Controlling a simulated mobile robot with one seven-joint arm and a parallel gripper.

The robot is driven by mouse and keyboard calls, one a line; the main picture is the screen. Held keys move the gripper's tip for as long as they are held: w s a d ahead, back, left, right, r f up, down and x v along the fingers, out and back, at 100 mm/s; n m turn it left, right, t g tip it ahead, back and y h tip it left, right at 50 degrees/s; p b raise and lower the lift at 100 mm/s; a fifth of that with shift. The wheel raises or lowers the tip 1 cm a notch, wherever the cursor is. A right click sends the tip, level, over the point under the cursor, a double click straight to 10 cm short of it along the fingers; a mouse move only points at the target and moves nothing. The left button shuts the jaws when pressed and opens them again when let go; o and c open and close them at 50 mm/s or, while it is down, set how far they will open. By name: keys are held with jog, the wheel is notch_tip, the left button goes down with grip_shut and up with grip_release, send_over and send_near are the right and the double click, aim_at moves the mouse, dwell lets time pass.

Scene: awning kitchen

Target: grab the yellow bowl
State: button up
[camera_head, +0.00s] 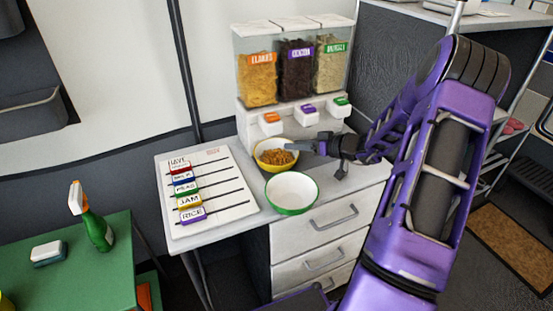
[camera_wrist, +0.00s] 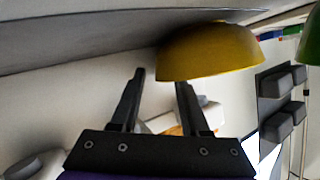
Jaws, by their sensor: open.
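The yellow bowl (camera_head: 277,169) stands upright on the white counter, in front of the dispenser, and holds brown cereal. In the wrist view the yellow bowl (camera_wrist: 212,52) appears upside down, with its rim at the lower side. My gripper (camera_head: 303,147) reaches in from the right at the bowl's right rim. In the wrist view my gripper (camera_wrist: 160,80) is open with nothing between its fingers. The bowl's rim lies close to the right finger's tip and partly covers it. I cannot tell whether they touch.
A green bowl (camera_head: 292,209), white inside, stands just in front of the yellow one, near the counter edge. The cereal dispenser (camera_head: 290,110) stands right behind. A label board (camera_head: 228,190) lies to the left. A green table (camera_head: 70,275) with a spray bottle (camera_head: 97,229) is further left.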

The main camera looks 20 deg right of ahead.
jog(key=shift+x, duration=1.25)
grip_shut()
